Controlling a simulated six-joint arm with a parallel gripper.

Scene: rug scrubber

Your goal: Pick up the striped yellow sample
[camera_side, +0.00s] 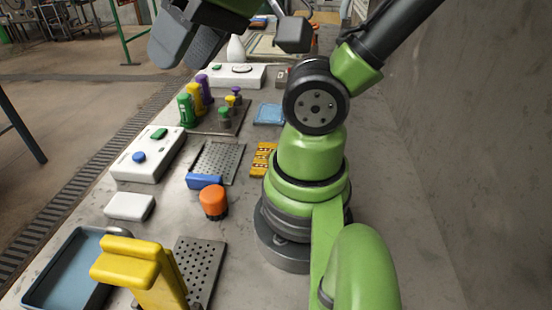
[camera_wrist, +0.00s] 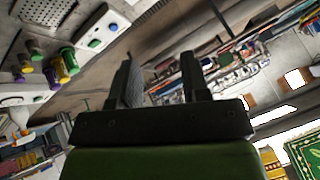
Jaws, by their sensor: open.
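The striped yellow sample (camera_side: 263,160) is a small flat yellow piece with darker stripes. It lies on the bench just left of my arm's base in the side view, and I cannot make it out in the wrist view. My gripper (camera_side: 181,58) is high at the top of the side view, up and to the left of the sample and well apart from it. Its two grey fingers are spread with nothing between them. They also show apart and empty in the wrist view (camera_wrist: 157,60), which looks out across the room.
A perforated plate with a blue block (camera_side: 204,181) and an orange knob (camera_side: 213,202) are left of the sample. A light blue piece (camera_side: 269,114) lies behind it. Coloured bottles (camera_side: 187,110), a button box (camera_side: 148,155), a blue tray (camera_side: 62,270) and a yellow-handled tool (camera_side: 140,268) stand around.

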